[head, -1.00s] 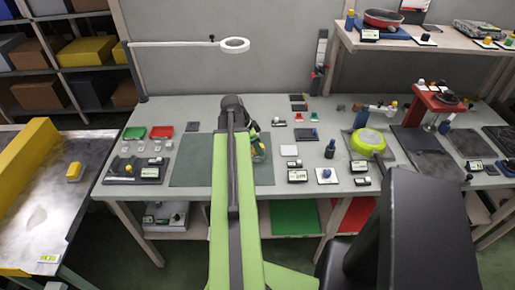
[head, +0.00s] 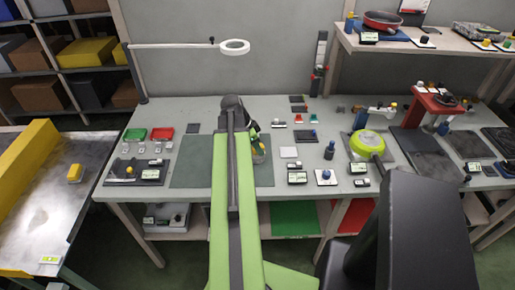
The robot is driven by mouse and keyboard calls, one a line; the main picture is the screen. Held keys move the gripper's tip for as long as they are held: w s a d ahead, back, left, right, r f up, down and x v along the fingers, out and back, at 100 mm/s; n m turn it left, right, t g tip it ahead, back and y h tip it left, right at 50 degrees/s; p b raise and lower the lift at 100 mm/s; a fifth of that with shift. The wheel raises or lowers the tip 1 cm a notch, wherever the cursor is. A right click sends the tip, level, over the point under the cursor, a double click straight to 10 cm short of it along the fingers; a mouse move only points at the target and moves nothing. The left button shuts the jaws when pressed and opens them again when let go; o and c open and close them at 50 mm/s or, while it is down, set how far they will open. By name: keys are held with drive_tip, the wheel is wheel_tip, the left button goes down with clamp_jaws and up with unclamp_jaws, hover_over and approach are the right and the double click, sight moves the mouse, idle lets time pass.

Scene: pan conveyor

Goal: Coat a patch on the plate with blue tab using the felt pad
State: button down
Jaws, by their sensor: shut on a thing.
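My gripper (head: 259,150) is at the far end of my green arm, low over the right part of the dark green mat (head: 190,172). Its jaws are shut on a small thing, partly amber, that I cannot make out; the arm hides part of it. I cannot pick out the felt pad or the plate with the blue tab for sure. A white square with a blue knob (head: 326,175) lies right of the mat. A small blue-topped piece (head: 313,119) stands farther back, and a dark blue bottle-like piece (head: 330,150) is nearer.
A bare pale square (head: 289,152) and a dark tile (head: 305,136) lie right of the mat.

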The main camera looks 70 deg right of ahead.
drive_tip(key=shift+r+p, duration=2.7)
drive_tip(key=shift+r, duration=0.4)
drive_tip(key=shift+f, duration=0.1)
